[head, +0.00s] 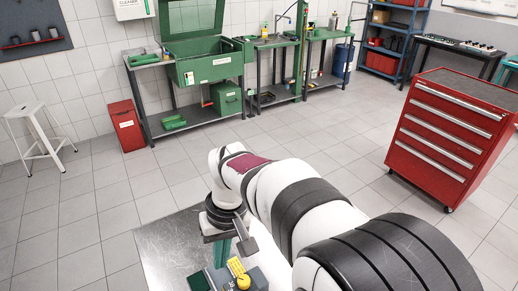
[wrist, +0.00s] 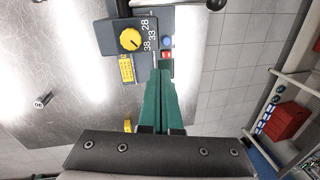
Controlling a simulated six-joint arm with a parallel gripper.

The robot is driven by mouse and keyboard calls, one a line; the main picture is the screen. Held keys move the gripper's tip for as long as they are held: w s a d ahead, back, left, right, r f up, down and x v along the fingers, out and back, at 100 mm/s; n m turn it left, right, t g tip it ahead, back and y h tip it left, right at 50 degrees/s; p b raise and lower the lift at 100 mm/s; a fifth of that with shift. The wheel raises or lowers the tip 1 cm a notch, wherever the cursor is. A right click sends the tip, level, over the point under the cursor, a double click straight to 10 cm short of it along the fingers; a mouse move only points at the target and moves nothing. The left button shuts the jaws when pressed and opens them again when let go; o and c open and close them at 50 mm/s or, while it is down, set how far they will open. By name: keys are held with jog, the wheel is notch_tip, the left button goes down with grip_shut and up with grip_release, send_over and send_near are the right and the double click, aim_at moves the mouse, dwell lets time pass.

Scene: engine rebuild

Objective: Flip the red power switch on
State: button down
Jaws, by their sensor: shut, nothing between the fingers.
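A small red switch (wrist: 167,54) shows in the wrist view on a dark control unit (wrist: 190,24), just below a round blue button (wrist: 166,42). My gripper (wrist: 165,74) has green fingers that are shut together with nothing between them. Their tips are just below the red switch in the picture; I cannot tell if they touch it. In the head view my gripper (head: 244,245) hangs over the metal table beside the unit (head: 222,281), and the red switch cannot be made out.
A small metal cylinder (wrist: 42,101) lies on the bare metal table (wrist: 60,60). A red tool cabinet (head: 445,135) stands apart on the floor.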

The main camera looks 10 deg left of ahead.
jog(key=shift+n, duration=0.8)
jog(key=a, duration=0.1)
jog(key=a+f, duration=0.2)
jog(key=a, duration=0.1)
jog(key=shift+a, duration=0.1)
jog(key=shift+f, duration=0.1)
jog(key=f, duration=0.4)
jog(key=s+a+f, duration=0.1)
jog(key=f, duration=0.8)
jog(key=shift+s+a+f, duration=0.3)
jog(key=shift+a+f, duration=0.05)
